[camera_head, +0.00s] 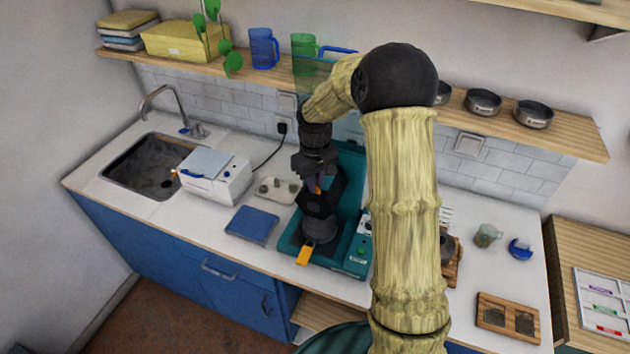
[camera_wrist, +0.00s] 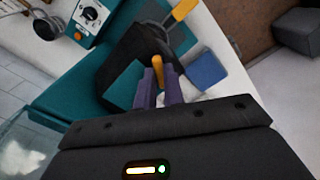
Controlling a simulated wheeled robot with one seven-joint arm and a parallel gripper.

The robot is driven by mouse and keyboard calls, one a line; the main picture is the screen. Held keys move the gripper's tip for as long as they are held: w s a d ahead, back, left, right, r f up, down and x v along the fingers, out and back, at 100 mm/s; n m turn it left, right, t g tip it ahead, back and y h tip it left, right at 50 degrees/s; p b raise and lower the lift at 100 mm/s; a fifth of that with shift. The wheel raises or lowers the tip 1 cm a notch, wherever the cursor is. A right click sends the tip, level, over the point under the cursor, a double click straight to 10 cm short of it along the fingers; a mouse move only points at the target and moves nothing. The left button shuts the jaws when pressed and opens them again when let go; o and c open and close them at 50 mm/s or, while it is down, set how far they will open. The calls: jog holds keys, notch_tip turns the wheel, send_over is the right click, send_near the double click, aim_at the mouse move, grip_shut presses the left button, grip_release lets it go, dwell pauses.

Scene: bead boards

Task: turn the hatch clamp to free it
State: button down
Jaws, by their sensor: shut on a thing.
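A teal machine (camera_head: 290,243) with a black body (camera_head: 322,228) stands on the counter, and its teal base (camera_wrist: 65,97) also shows in the wrist view. The hatch clamp (camera_wrist: 157,64) is a small orange piece at the black body (camera_wrist: 125,62). My gripper (camera_wrist: 158,78) has purple fingers shut on the clamp from both sides. In the head view my gripper (camera_head: 316,184) points down at the top of the black body, and the clamp is hard to make out there. An orange handle (camera_head: 304,254) sticks out at the machine's front, also seen in the wrist view (camera_wrist: 184,9).
A control panel with a dial (camera_wrist: 91,14) is on the machine. A blue pad (camera_head: 252,225) lies left of it, near a small tray (camera_head: 290,197) and a white box (camera_head: 213,180). A shelf (camera_head: 265,77) runs behind. Two-welled wooden tray (camera_head: 508,318) lies front right.

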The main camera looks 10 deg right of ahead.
jog(key=n+p, duration=0.1)
jog(key=n, duration=0.5)
jog(key=shift+w, duration=0.1)
jog(key=shift+n, duration=0.3)
jog(key=c, duration=1.5)
grip_release()
jog(key=shift+r, duration=0.15)
notch_tip(320, 180, up, 17)
jog(key=b, duration=0.4)
